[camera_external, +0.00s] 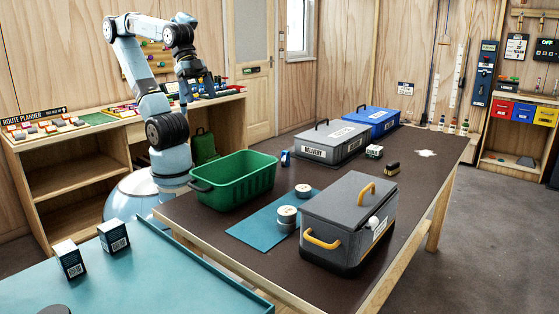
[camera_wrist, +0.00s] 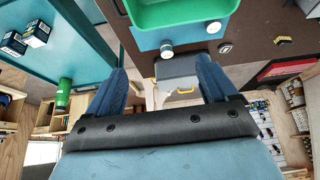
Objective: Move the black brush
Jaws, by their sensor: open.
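The black brush (camera_external: 392,168) is a small dark block with a tan edge. It lies on the dark brown table, right of the small chalk box. A small black and yellow thing at the upper right of the wrist view (camera_wrist: 283,39) looks like the same brush. My gripper (camera_external: 203,88) is raised at the back left, beyond the green bin and well away from the brush. In the wrist view my gripper (camera_wrist: 162,74) has its two blue fingers wide apart with nothing held between them.
The table (camera_external: 425,178) also holds a green bin (camera_external: 235,182), a grey lidded box with yellow handles (camera_external: 345,220), a delivery box (camera_external: 330,145), a blue box (camera_external: 372,120), a chalk box (camera_external: 374,152) and white rolls on a blue mat (camera_external: 252,232). Bare tabletop surrounds the brush.

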